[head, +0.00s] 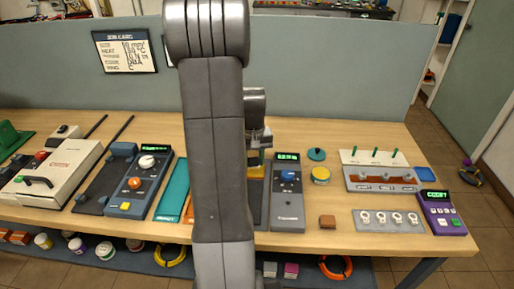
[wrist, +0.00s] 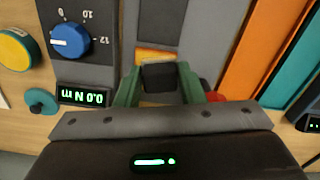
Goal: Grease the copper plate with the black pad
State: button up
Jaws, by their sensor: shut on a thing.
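My gripper (wrist: 158,84), with green fingers, is shut on a dark block, which looks like the black pad (wrist: 160,77). The pad is over a dark grey panel, close to an orange-yellow patch (wrist: 155,56). I cannot tell whether it touches anything below. In the head view my arm hides most of the gripper and the pad. A copper-brown strip (head: 386,178), which may be the copper plate, lies on a grey holder at the right of the bench, away from my gripper. A yellow round tin (head: 320,174) stands between them, beside a teal knobbed lid (head: 317,154).
A grey meter with a blue dial (head: 287,190) stands just right of my arm. A brown block (head: 327,221) lies near the front edge. A grey rack with white rings (head: 388,220) and a purple device (head: 442,211) are at right. A partition (head: 330,80) closes the back.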

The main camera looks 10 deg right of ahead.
jog(key=shift+r+p, duration=0.8)
jog(key=shift+r, duration=0.7)
jog(key=shift+f, duration=0.1)
